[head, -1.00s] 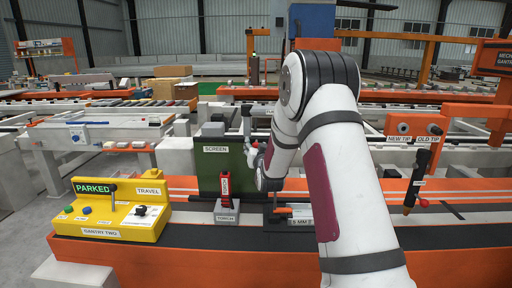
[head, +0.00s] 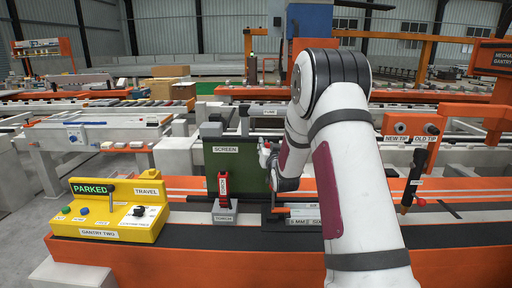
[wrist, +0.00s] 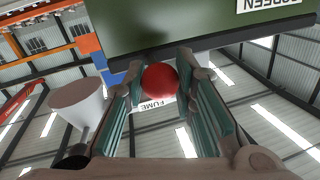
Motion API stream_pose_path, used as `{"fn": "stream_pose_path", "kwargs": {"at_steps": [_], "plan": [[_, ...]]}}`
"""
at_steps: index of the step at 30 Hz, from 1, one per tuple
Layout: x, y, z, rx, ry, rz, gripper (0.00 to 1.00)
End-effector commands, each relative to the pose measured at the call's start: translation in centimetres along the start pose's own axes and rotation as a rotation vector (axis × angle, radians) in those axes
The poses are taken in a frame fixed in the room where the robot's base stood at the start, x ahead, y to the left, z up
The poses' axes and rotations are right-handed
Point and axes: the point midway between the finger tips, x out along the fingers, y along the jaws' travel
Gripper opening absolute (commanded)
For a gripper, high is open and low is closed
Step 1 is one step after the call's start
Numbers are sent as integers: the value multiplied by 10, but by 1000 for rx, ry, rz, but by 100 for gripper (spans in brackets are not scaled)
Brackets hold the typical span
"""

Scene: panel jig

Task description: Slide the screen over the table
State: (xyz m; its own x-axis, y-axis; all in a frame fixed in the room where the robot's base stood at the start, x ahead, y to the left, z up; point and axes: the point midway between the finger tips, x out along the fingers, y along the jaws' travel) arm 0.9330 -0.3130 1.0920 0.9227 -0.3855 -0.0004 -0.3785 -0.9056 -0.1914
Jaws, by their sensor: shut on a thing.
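The green screen (head: 226,165), labelled SCREEN, stands upright behind the torch on the long orange-and-grey table (head: 330,243). It fills the top of the wrist view (wrist: 180,25). My gripper (head: 265,158) is at the right edge of the screen, partly hidden by my own arm. In the wrist view, my gripper (wrist: 160,80) is shut on a red ball-shaped knob (wrist: 159,80) just beside the screen. How the knob joins the screen is hidden.
The torch (head: 224,188) stands in a grey holder in front of the screen. A labelled plate (head: 305,214) lies to its right. A yellow control box (head: 118,212) reads PARKED at left. A tip rack (head: 412,130) stands at right. A FUME-labelled part (head: 268,112) is behind the screen.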

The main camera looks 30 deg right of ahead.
Motion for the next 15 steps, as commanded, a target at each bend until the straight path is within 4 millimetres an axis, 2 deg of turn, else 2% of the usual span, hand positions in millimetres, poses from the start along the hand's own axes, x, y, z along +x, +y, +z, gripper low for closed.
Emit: {"fn": "stream_pose_path", "kwargs": {"at_steps": [1, 15], "plan": [[-4, 19, -4, -1, 2, 10, 0], [-36, 169, -34, 0, 1, 10, 0]]}}
